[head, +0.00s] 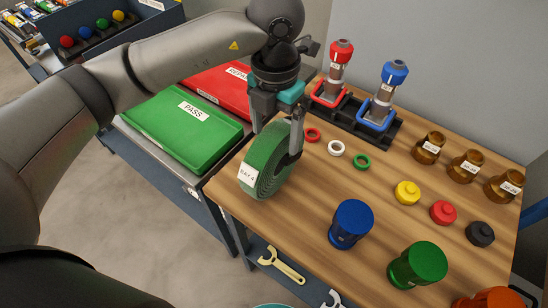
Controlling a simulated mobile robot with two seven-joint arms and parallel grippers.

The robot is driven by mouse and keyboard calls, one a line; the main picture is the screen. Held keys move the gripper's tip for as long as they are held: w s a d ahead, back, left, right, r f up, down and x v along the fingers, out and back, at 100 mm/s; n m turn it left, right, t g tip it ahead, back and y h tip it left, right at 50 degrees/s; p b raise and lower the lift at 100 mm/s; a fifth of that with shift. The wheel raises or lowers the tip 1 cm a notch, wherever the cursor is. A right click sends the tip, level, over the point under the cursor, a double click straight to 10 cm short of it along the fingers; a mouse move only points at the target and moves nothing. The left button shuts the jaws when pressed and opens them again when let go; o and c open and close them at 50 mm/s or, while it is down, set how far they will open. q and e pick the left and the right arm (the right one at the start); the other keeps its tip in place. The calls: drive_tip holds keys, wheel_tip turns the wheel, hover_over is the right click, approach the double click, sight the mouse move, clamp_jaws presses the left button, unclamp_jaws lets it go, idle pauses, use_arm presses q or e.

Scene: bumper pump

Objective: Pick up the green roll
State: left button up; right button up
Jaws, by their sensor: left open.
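The green roll (262,170), a coiled band with a white label reading "BAY 4", stands on its edge near the left edge of the wooden table. My left gripper (277,140) comes down from above with its fingers on either side of the roll's upper part. It is open, and I cannot tell whether either finger touches the roll. The near finger covers part of the roll's right side. My right gripper is not in view.
Small red, white and green rings (336,148) lie right of the roll. A dark stand (350,112) holds red and blue pumps behind. Blue (351,224) and green (418,264) cylinders stand in front. Green (185,132) and red (222,88) trays lie left.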

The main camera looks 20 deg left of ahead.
use_arm(q)
drive_tip(key=shift+w+a+f, duration=0.1)
drive_tip(key=shift+w+f, duration=0.05)
drive_tip(key=shift+f, duration=0.75)
drive_tip(key=shift+w+a+f, duration=0.1)
drive_tip(key=shift+w+f, duration=0.05)
drive_tip(key=shift+f, duration=0.75)
drive_tip(key=shift+w+a+f, duration=0.1)
drive_tip(key=shift+w+f, duration=0.05)
drive_tip(key=shift+f, duration=0.75)
clamp_jaws()
drive_tip(key=shift+w+r, duration=0.1)
drive_tip(key=shift+r, duration=0.05)
